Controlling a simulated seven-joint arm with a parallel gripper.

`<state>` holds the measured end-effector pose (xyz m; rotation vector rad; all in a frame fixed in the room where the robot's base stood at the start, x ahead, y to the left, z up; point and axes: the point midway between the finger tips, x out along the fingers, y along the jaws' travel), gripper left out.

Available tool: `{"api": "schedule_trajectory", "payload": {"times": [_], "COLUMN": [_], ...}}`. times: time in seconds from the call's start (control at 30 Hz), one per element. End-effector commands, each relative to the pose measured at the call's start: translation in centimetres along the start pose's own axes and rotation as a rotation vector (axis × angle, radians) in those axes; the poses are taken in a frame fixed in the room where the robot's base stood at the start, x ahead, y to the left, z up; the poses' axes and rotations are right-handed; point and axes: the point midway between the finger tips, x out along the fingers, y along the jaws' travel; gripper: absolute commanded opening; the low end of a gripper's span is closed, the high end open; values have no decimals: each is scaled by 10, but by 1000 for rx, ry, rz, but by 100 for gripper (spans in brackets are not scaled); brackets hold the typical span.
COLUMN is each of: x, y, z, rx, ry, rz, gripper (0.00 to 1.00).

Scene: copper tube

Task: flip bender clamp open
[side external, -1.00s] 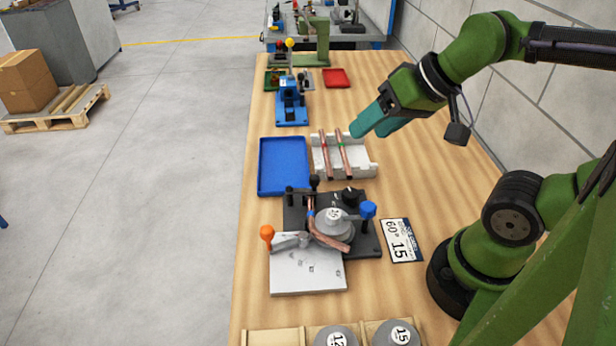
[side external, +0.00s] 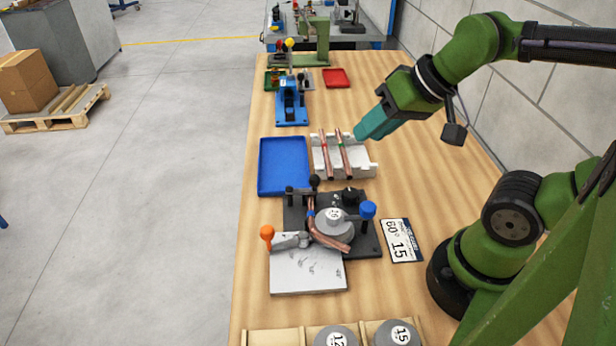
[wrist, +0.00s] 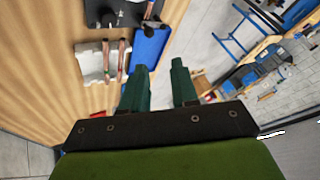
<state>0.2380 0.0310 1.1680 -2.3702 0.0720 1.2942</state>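The tube bender (side external: 290,212) stands on the table with a black base, a round grey die (side external: 334,222) and a grey metal plate (side external: 308,278). A copper tube (side external: 326,239) lies bent around the die. The bender has a blue knob (side external: 368,210), an orange-knobbed handle (side external: 267,233) and black knobs (side external: 314,181); I cannot tell which is the clamp or its exact state. My gripper (side external: 362,132) hangs in the air behind and right of the bender, near the tube rack, touching nothing. In the wrist view its teal fingers (wrist: 160,82) are apart and empty.
A white rack (side external: 360,171) holds two copper tubes. A blue tray (side external: 284,190) lies left of it. A label card (side external: 401,240) lies right of the bender. Dies sit in a wooden holder (side external: 290,337) at the front. Blue equipment (side external: 291,105) stands farther back.

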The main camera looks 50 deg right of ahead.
Motion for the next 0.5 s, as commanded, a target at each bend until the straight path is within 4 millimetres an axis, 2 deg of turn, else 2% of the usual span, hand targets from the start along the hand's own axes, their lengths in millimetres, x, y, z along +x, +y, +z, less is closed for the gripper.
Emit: {"api": "schedule_trajectory", "payload": {"times": [0.03,0.17,0.5], "x": [6,20,67], "y": [3,6,21], "z": [-1,-17,-78], "rx": [11,41,185], "ry": [-23,-78,-319], "rz": [13,52,183], "gripper": [21,1,0]}}
